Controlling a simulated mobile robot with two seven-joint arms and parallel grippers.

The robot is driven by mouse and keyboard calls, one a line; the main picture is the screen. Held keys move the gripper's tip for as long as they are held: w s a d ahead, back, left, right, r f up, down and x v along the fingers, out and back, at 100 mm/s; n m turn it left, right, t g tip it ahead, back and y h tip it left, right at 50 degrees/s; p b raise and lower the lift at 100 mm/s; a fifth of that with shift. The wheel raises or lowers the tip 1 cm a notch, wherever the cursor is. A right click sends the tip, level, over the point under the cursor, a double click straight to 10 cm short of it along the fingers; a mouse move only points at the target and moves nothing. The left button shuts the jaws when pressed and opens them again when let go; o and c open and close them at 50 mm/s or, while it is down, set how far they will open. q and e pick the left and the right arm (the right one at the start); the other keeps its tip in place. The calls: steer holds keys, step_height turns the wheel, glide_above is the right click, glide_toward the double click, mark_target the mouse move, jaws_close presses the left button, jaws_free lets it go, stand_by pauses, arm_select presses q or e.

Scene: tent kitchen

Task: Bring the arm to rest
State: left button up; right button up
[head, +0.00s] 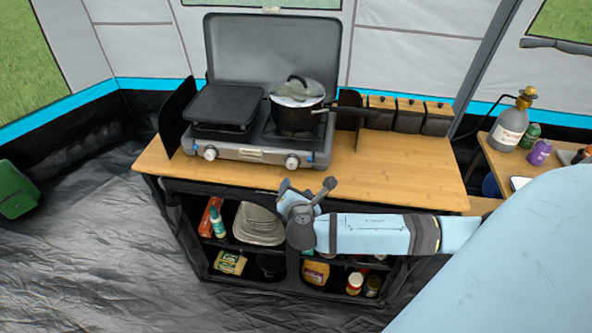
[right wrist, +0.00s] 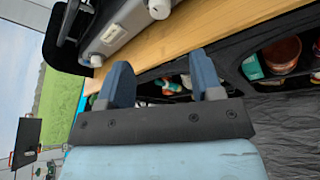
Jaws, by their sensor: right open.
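My right arm (head: 375,234) comes in from the right in the head view and reaches across the front of the wooden counter. My right gripper (head: 306,190) is at the counter's front edge, below the stove's right knob. In the right wrist view the gripper (right wrist: 161,68) has its two blue-grey fingers spread apart with nothing between them. The counter's edge and shelf lie beyond the fingers. I cannot tell whether the gripper touches the counter. My left gripper is in neither view.
The counter (head: 400,170) bears a camping stove (head: 255,152), a lidded pot (head: 297,118) and dark boxes (head: 409,118). Shelves below hold food and dishes (head: 258,225). A side table (head: 508,165) with a grey bottle (head: 510,128) stands at right.

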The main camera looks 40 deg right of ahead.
steer(key=shift+s+a+r, duration=0.15)
steer(key=shift+s+a, duration=0.1)
steer(key=shift+s, duration=0.1)
stand_by(0.3)
